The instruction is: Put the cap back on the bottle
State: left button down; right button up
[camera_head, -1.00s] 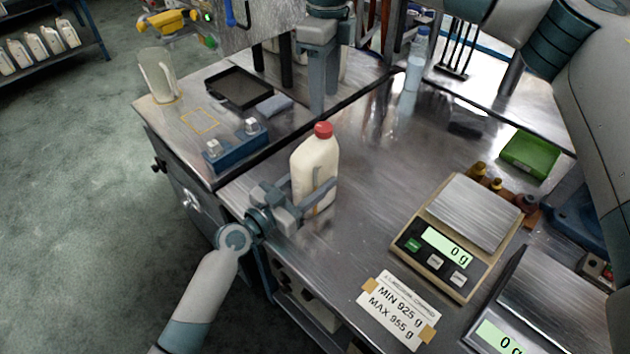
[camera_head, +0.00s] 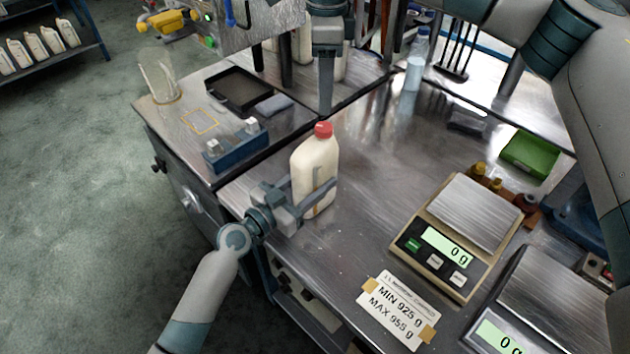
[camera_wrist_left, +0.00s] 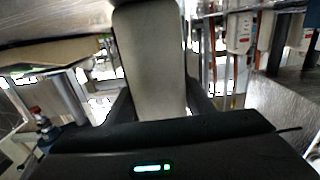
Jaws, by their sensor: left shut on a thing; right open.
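The cream bottle (camera_head: 313,163) stands upright on the steel table in the head view. The red cap (camera_head: 323,129) sits on its mouth; whether it is tight cannot be told. My left gripper (camera_head: 318,197) is shut around the lower body of the bottle. In the left wrist view, the pale bottle body (camera_wrist_left: 150,60) fills the space between the dark fingers. My right gripper (camera_head: 326,108) points down above and just behind the cap in the picture, apart from it. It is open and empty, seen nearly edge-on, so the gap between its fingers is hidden.
Two scales (camera_head: 448,248) reading 0 g and a paper sign (camera_head: 397,309) lie to the right. A blue fixture (camera_head: 236,146), a black tray (camera_head: 238,88) and a clear jug (camera_head: 160,78) are at left. Table around the bottle's right is clear.

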aim_at(324, 126)
jog(key=shift+f, duration=3.8)
jog(key=shift+c, duration=0.5)
grip_shut()
jog(key=shift+o, duration=1.2)
grip_release()
jog(key=shift+r, duration=0.15)
notch_tip(324, 126, up, 12)
